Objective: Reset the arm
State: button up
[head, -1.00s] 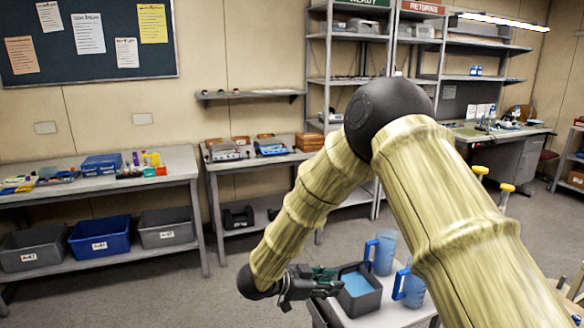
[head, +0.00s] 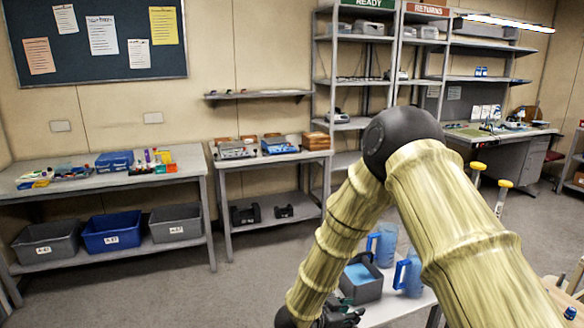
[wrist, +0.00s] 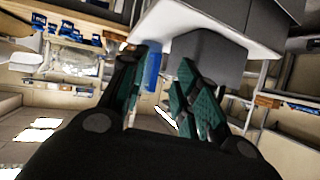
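My arm, in ribbed pale yellow sleeves with a dark elbow, crosses the right half of the head view. My gripper (head: 338,314) is at the bottom edge there, partly cut off and partly behind the forearm, just in front of a small table (head: 402,310). In the wrist view my gripper (wrist: 163,62) shows two dark fingers with green pads, spread apart with nothing between them. A blue thing and a grey bin show beyond the fingers in that view.
The small table holds a grey bin (head: 376,291) with blue inside and two blue jugs (head: 386,246) (head: 414,278). Left are a bench (head: 185,168) with bins below and a table with pumps (head: 236,150). Shelves (head: 345,83) stand behind. Open floor (head: 240,270) lies between.

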jog(key=s+d+f+n+g+y, duration=0.1)
jog(key=s+d+f+n+y, duration=0.2)
jog(key=s+f, duration=0.6)
jog(key=s+d+f+n+y, duration=0.2)
jog(key=s+f+n+y, duration=0.2)
jog(key=s+f, duration=0.45)
jog(key=s+f+n+g+y, duration=0.1)
jog(key=s+f+n+g, duration=0.1)
jog(key=s, duration=1)
jog(key=s+d+f+n+g+y, duration=0.1)
jog(key=s+f+g, duration=0.3)
jog(key=s, duration=0.8)
jog(key=shift+d+f+n+g+y, duration=0.3)
jog(key=shift+f+n+y, duration=0.1)
jog(key=shift+y, duration=0.3)
